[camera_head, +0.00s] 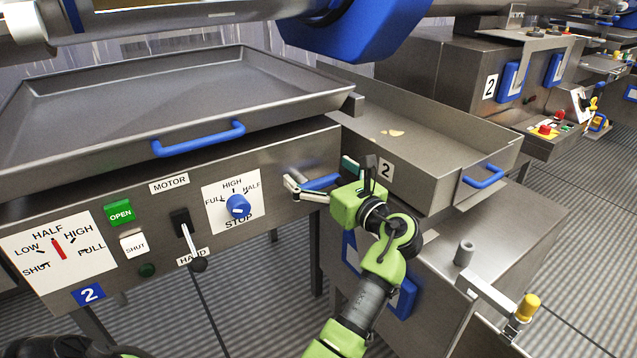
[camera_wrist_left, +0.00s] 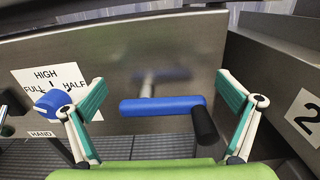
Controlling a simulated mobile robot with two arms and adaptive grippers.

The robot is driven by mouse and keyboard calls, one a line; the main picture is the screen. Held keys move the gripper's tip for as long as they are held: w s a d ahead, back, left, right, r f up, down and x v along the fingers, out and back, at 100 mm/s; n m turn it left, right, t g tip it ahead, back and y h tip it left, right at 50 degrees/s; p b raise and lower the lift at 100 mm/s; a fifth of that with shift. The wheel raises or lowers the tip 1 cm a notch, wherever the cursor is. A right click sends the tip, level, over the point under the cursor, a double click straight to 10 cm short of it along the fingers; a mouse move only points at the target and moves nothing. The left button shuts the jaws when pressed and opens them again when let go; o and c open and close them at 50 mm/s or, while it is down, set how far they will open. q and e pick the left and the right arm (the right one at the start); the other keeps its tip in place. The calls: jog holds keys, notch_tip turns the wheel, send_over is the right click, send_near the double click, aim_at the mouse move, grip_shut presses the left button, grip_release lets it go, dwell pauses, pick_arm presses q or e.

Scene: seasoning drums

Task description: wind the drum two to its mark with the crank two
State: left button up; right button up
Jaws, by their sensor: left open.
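A blue crank arm with a dark grip at one end, which I take for crank two (camera_head: 322,182), sits on a metal shaft at the right end of the steel front panel. In the left wrist view the crank (camera_wrist_left: 160,106) lies level, its dark grip (camera_wrist_left: 205,125) at the right. My left gripper (camera_head: 330,179) is open at the crank; in the wrist view its fingers (camera_wrist_left: 161,86) stand apart on either side of it, not closed on it. A large blue rounded body (camera_head: 350,40) hangs overhead; I cannot tell whether it belongs to drum two. My right gripper is not in view.
The panel has a dial (camera_head: 58,250) with a red pointer near HALF, a lever (camera_head: 188,238) down towards HAND, and a blue knob (camera_head: 238,206). A steel tray (camera_head: 440,165) stands at the right. A yellow-knobbed crank (camera_head: 527,306) sits lower right.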

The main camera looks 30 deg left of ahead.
aim_at(308, 139)
pick_arm(q)
notch_tip(308, 139, up, 6)
jog(key=shift+r, duration=0.25)
jog(key=shift+f, duration=0.1)
dwell(0.4)
